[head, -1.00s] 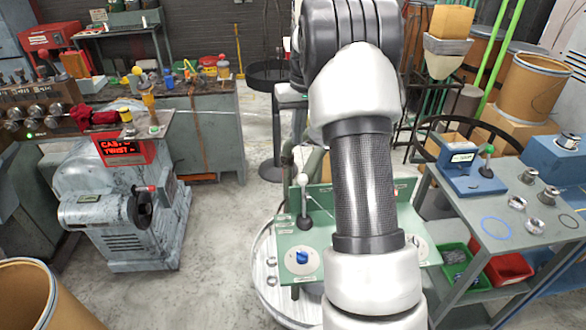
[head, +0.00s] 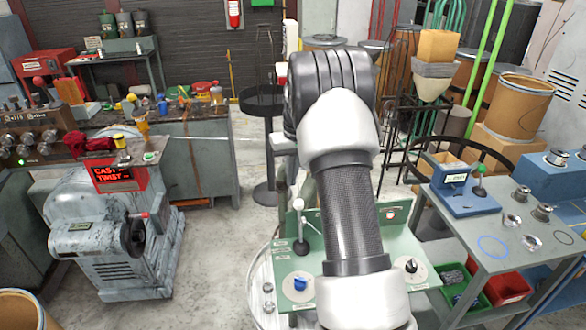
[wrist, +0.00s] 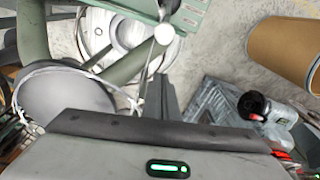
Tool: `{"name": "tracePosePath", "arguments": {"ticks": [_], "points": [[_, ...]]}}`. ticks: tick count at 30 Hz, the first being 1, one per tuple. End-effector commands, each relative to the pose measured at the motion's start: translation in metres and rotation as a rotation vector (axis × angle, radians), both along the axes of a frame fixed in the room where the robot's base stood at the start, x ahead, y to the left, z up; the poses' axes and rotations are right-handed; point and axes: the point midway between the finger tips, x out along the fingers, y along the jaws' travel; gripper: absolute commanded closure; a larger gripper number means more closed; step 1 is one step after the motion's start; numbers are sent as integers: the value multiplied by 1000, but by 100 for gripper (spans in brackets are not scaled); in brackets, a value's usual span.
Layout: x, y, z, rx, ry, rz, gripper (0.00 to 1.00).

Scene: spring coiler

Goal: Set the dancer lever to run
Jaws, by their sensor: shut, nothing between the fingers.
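The lever (head: 301,228) with a white ball knob and a dark ball at its foot stands nearly upright on the left of the green panel (head: 400,243) in the head view. Its marking is too small to read. In the wrist view, a white ball knob (wrist: 164,35) on a thin rod shows just above my fingers. My gripper (wrist: 168,80) shows there with its dark fingers together and empty. I cannot tell whether they touch the rod. In the head view my gripper is hidden behind my arm.
The panel bears a blue knob (head: 300,284) at left and a black knob (head: 411,266) at right. A grey table (head: 470,260) with a blue gauge (head: 465,195) stands at right. A grey machine (head: 105,230) stands at left, with clear floor between it and the panel.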

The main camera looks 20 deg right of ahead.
Motion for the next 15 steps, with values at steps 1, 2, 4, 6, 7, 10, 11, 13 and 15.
{"name": "tracePosePath", "arguments": {"ticks": [1,2,4,6,7,10,11,13,15], "points": [[0,1,-13,1,4,0,100],[1,1,-19,1,3,0,100],[3,2,-34,1,3,0,100],[4,2,-47,1,3,-1,100],[-2,2,-39,0,-1,-2,100],[-17,3,-35,0,-2,-1,100],[-21,3,-35,-1,-1,-1,100],[-27,4,-34,0,-1,0,100],[-31,4,-33,0,-1,-1,100]]}}
